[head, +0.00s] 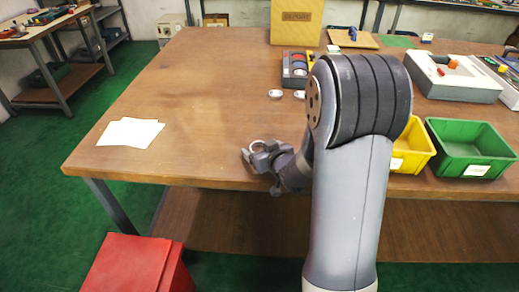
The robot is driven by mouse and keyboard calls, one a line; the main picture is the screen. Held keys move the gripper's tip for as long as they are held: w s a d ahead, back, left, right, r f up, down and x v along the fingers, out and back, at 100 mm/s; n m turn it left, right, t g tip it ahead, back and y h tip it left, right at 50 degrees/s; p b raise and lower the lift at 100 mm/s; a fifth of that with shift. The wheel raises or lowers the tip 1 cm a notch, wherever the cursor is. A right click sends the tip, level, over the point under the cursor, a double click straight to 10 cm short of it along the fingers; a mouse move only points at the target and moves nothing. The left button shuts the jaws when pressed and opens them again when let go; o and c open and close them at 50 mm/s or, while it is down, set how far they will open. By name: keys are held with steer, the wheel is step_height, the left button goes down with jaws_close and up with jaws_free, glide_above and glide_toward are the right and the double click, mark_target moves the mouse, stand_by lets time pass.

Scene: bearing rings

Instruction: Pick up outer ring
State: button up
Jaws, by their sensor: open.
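My gripper (259,154) is open over the front part of the wooden table (205,85), left of my arm's big joint. A pale metal ring (256,145) shows just at its fingertips, partly hidden by them; I cannot tell whether they touch it. Two small silvery rings or discs, a left one (275,94) and a right one (299,95), lie farther back on the table, apart from the gripper. I cannot tell from their size which is the outer ring.
A grey tray with coloured round parts (294,70) stands behind the small rings. A yellow bin (412,152) and a green bin (468,145) stand at the right front. White paper (130,133) lies at the left. A cardboard box (296,22) stands at the back. The table's left middle is clear.

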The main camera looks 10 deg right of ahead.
steer(key=shift+c, duration=0.5)
steer(key=c, duration=1)
